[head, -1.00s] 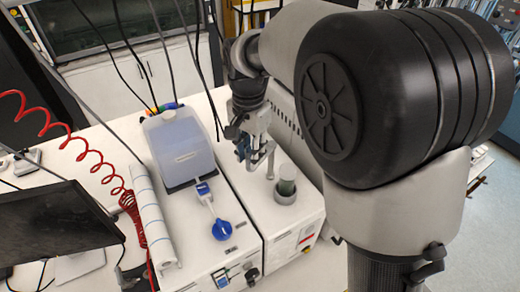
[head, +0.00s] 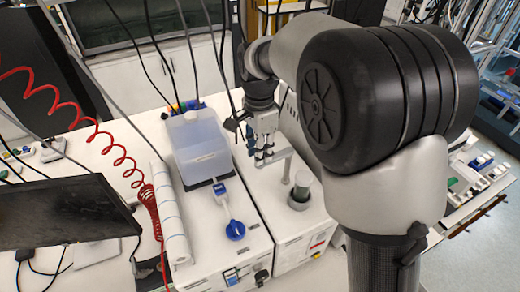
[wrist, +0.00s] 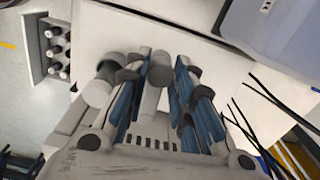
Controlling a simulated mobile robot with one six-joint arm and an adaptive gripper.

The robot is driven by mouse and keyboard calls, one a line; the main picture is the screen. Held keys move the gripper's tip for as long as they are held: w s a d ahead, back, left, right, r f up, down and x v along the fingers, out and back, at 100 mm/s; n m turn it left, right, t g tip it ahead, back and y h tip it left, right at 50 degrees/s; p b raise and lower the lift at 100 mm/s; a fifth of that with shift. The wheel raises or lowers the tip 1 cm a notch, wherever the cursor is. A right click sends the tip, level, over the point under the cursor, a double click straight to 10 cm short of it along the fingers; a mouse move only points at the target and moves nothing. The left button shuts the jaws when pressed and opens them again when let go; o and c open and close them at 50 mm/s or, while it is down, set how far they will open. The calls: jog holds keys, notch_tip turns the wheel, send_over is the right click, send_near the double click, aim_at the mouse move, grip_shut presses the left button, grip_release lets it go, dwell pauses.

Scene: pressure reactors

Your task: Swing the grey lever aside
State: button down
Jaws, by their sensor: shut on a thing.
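The grey lever (head: 276,157) is a light bar above the white box on the right, joined to a thin upright post beside the green vial. My gripper (head: 259,158) hangs over that box from above and is shut on the lever's free end, left of the post. In the wrist view the blue-and-grey fingers of my gripper (wrist: 163,72) stand on both sides of the lever's round grey end (wrist: 160,61). The fingers and palm hide part of the lever there.
A green vial (head: 303,180) sits in a round holder just right of the post. A translucent tank (head: 197,145) and a blue-knobbed part (head: 235,230) stand on the neighbouring white unit. A red coiled hose (head: 100,125) and a monitor (head: 65,225) are at left.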

jog(key=c, duration=1.3)
grip_release()
jog(key=shift+c, duration=0.2)
notch_tip(320, 180, up, 12)
